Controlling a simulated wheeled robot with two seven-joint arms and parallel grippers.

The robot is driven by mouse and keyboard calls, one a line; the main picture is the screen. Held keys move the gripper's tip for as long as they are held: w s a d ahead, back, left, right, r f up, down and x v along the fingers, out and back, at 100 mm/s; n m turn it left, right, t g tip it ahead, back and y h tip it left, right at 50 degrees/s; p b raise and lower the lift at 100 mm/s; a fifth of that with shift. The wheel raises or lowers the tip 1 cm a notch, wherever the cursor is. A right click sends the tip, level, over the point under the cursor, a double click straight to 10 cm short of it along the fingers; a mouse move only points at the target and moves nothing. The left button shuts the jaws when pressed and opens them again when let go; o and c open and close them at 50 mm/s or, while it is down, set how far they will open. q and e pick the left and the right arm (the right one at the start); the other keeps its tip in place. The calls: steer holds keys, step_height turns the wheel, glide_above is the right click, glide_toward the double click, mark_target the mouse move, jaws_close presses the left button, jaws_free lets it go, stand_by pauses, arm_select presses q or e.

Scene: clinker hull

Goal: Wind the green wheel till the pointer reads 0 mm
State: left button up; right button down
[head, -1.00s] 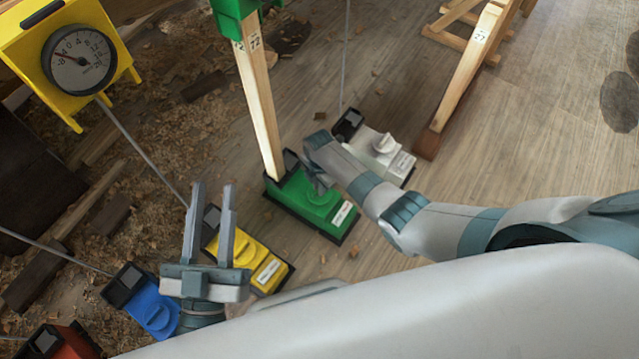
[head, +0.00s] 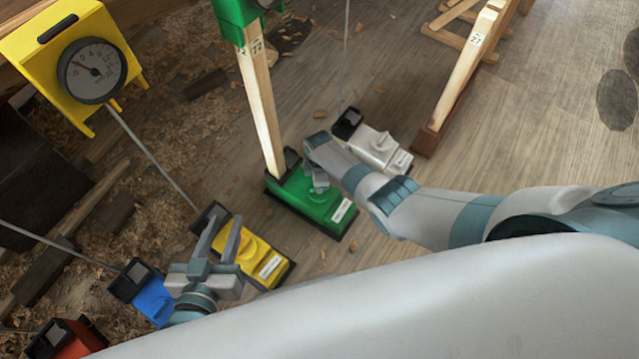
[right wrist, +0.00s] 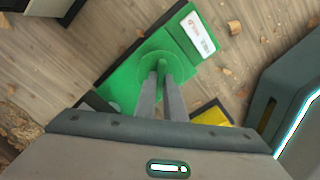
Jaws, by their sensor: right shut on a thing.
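The green wheel (right wrist: 153,66) is a round disc with a raised grip on top of a green box (right wrist: 120,78) on the floor. The same box also shows in the head view (head: 300,198). My right gripper (right wrist: 163,66) is shut on the green wheel's grip, reaching down from above; it also shows in the head view (head: 319,186), where it partly hides the wheel. A green gauge housing (head: 238,14) tops the wooden post behind the box. Its dial is almost wholly cut off by the top edge, so its pointer cannot be read. My left gripper (head: 224,222) is open and empty near the yellow box.
Yellow (head: 255,255), white (head: 380,148), blue (head: 150,298) and red (head: 68,340) boxes stand around the green one. A yellow gauge (head: 92,70) stands at upper left. A wooden trestle leg (head: 460,75) stands at right. Floor to the right is fairly clear.

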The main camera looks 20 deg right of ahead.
stand_by(0.3)
steer(key=c, duration=1.8)
jaws_free()
steer(key=shift+c, duration=0.2)
